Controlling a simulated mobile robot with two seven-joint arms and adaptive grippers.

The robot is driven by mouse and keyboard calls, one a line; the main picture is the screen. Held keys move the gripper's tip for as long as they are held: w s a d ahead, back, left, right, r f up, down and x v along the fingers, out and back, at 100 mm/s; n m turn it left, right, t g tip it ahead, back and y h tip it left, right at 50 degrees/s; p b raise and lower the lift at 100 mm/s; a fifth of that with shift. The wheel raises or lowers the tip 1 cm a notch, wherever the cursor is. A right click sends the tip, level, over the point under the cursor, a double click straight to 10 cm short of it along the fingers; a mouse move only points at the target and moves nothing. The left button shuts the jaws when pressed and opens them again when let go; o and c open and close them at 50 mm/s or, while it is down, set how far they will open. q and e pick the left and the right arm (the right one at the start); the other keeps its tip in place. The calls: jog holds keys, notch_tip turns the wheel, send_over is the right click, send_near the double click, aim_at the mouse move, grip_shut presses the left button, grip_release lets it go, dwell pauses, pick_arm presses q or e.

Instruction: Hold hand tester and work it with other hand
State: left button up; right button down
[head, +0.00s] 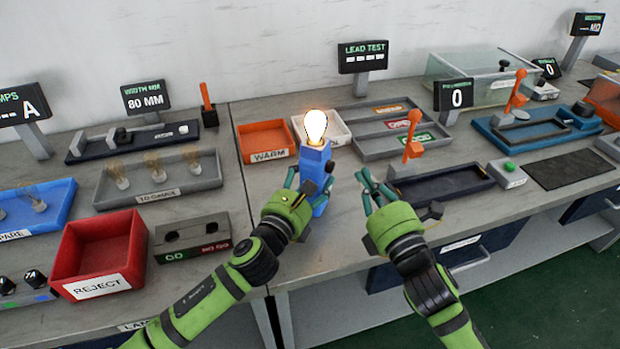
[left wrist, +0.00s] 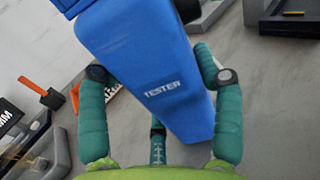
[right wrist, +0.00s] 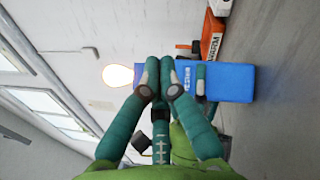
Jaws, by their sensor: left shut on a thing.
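The blue hand tester (head: 315,168) stands upright in my left gripper (head: 308,186), above the bench's front part. A glowing bulb (head: 316,124) sits at its top. In the left wrist view the tester (left wrist: 150,70) shows its TESTER lettering between my left fingers (left wrist: 158,85). My right gripper (head: 364,180) is to the right of the tester, apart from it in the head view. In the right wrist view my right fingers (right wrist: 162,68) are drawn together with nothing seen between them. The tester (right wrist: 232,82) and lit bulb (right wrist: 118,75) show beyond them.
An orange WARM tray (head: 264,141) and a white tray (head: 335,131) lie behind the tester. A red REJECT bin (head: 98,250) and a GO gauge block (head: 190,238) are to the left. A dark fixture with an orange lever (head: 412,150) stands right of my right gripper.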

pick_arm(q)
jog(key=o, duration=1.5)
pick_arm(e)
jog(key=shift+s+d, duration=0.35)
jog(key=shift+d, duration=0.55)
